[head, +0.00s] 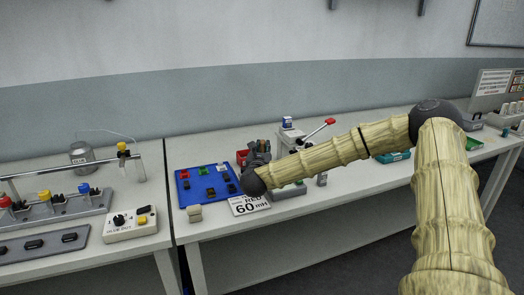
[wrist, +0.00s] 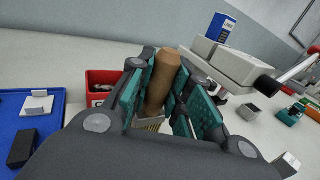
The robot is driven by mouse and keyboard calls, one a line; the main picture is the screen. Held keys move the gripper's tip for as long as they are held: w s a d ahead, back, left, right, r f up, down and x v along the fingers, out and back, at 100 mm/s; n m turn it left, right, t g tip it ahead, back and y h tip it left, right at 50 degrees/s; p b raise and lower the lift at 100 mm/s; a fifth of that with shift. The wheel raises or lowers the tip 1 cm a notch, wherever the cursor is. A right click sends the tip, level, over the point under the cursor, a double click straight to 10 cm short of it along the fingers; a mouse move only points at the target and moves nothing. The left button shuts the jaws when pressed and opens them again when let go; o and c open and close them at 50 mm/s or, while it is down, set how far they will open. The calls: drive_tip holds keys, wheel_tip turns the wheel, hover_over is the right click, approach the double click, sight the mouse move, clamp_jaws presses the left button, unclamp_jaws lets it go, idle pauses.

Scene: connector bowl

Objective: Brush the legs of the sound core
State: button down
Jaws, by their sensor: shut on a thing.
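My gripper (head: 258,168) is over the middle table, behind the printed card. In the wrist view my gripper (wrist: 165,105) has its teal pads on both sides of a brush (wrist: 161,80) and is shut on it. The brush has a brown wooden handle and pale bristles toward the bottom of the picture. A blue tray (head: 183,199) left of my gripper bears several small red, green, white and black parts; its edge also shows in the wrist view (wrist: 56,112). I cannot tell which part is the sound core, and no legs can be made out.
A card reading "RED 60 mH" (head: 250,205) lies at the front edge, with a small beige block (head: 195,213) to its left. A red bin (wrist: 103,78) stands beside my gripper. A press with a red-tipped lever (head: 315,134) stands to the right.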

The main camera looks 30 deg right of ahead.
drive_tip(key=shift+a, duration=0.25)
drive_tip(key=shift+w+a+f+b, duration=0.1)
drive_tip(key=shift+w+a+b, duration=0.15)
drive_tip(key=shift+a+b, duration=0.6)
drive_tip(key=shift+d, duration=0.2)
drive_tip(key=shift+s+d, duration=0.25)
drive_tip(key=shift+d, duration=0.6)
drive_tip(key=shift+d, duration=0.15)
drive_tip(key=shift+a+b, duration=0.4)
drive_tip(key=shift+b, duration=0.05)
drive_tip(key=shift+w+a+b, duration=0.25)
drive_tip(key=shift+a+b, duration=0.25)
drive_tip(key=shift+a, duration=0.2)
drive_tip(key=shift+a, duration=0.1)
